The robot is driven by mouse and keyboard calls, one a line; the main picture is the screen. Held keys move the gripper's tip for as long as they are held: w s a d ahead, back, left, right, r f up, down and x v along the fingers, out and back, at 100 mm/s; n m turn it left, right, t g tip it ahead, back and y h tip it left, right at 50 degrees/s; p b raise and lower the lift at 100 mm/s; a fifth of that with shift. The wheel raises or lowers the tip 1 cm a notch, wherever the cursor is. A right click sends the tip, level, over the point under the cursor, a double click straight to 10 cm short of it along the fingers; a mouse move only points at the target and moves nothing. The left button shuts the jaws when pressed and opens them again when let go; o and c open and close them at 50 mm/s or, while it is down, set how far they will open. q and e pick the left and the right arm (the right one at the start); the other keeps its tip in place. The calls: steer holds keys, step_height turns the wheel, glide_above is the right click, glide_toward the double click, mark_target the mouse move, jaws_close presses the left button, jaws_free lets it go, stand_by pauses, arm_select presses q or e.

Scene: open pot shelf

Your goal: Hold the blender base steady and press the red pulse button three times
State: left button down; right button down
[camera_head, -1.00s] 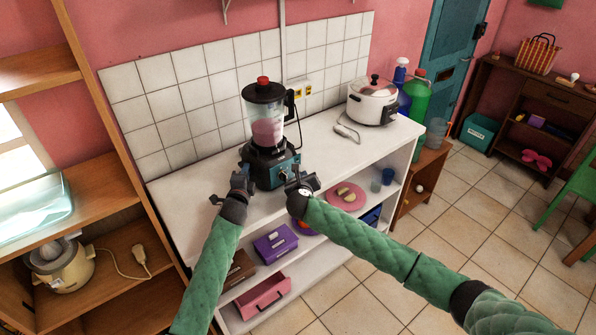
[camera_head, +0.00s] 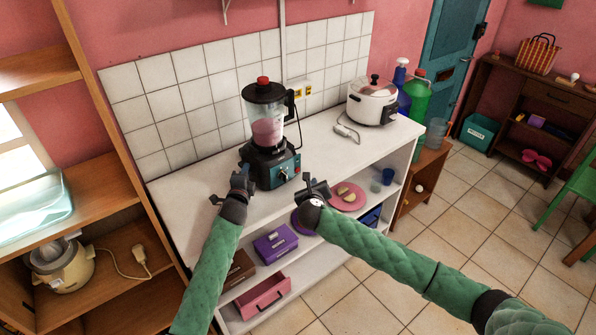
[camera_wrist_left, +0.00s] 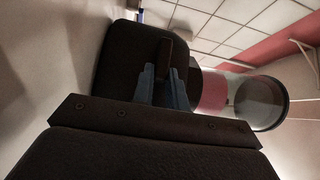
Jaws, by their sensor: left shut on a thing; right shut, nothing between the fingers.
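The blender stands upright on the white counter, with a dark base (camera_head: 268,168), a clear jar of pink contents (camera_head: 266,131) and a red knob on its lid. The base's front has a teal panel (camera_head: 284,171) with small controls; a red spot shows at its right edge (camera_head: 297,158). My left gripper (camera_head: 241,178) is shut at the base's left front side; in the left wrist view its fingers (camera_wrist_left: 163,85) are closed on part of the dark base (camera_wrist_left: 125,60). My right gripper (camera_head: 309,183) is shut and empty, in front and right of the base, apart from it.
A white rice cooker (camera_head: 371,101) stands at the counter's right, with a plug and cord (camera_head: 346,131) in front of it. Shelves below hold a purple box (camera_head: 274,244), a pink plate (camera_head: 347,197) and a pink drawer-like box (camera_head: 263,297). The counter's left part (camera_head: 185,190) is clear.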

arm_select(q)
steer(key=shift+f, duration=0.1)
stand_by(0.3)
steer(key=c, duration=1.3)
jaws_free()
